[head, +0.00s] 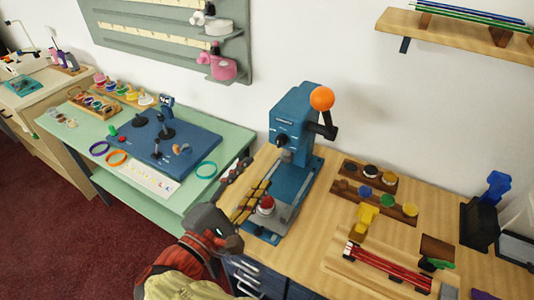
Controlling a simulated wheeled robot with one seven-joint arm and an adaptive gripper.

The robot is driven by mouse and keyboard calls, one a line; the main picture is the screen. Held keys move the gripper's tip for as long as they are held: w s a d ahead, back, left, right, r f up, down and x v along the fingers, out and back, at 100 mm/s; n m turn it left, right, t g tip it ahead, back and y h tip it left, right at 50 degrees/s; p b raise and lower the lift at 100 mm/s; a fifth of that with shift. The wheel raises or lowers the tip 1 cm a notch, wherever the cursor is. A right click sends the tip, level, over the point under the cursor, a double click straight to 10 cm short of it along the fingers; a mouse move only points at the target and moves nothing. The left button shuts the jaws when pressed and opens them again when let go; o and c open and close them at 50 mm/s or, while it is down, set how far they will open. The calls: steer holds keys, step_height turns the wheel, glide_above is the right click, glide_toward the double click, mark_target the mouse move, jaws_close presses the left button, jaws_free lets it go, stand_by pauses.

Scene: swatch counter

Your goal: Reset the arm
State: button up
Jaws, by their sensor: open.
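My arm reaches in from the bottom edge, with a pale sleeve, a red and black joint and a dark grey wrist. The blue press (289,121) stands upright on the counter. Its lever ends in an orange ball (322,98), raised at the right. A red-topped round piece (267,204) sits on its base.
The wooden counter (310,235) holds trays of coloured discs (376,188), a yellow piece (367,219) and red rods (388,268). The green table (205,140) carries a blue panel (168,137) with knobs, plus coloured rings. A shelf (460,36) hangs at upper right.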

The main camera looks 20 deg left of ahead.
steer(key=s+d+f+g+h, duration=0.15)
steer(key=d+f+g, duration=0.3)
steer(key=f, duration=0.55)
steer(key=s+d+f+m+g+p, duration=0.1)
steer(key=s+d+f+m+g, duration=0.2)
steer(key=d, duration=0.4)
steer(key=s+d+f+m+g, duration=0.1)
steer(key=d+m+g, duration=0.2)
steer(key=d+g, duration=0.3)
steer(key=d+r+m+y+p, duration=0.1)
steer(key=d+r+m+p, duration=0.1)
steer(key=d+r+m, duration=0.4)
steer(key=d+r+m+t+y+p, duration=0.1)
steer(key=d+r+m, duration=0.6)
steer(key=d, duration=0.9)
steer(key=m+y, duration=0.1)
steer(key=m, duration=0.2)
steer(key=shift+s+m+p, duration=0.15)
steer(key=shift+m+p, duration=0.15)
steer(key=shift+p, duration=0.05)
steer(key=shift+d+r, duration=0.15)
steer(key=shift+d, duration=0.35)
steer(key=shift+c, duration=0.3)
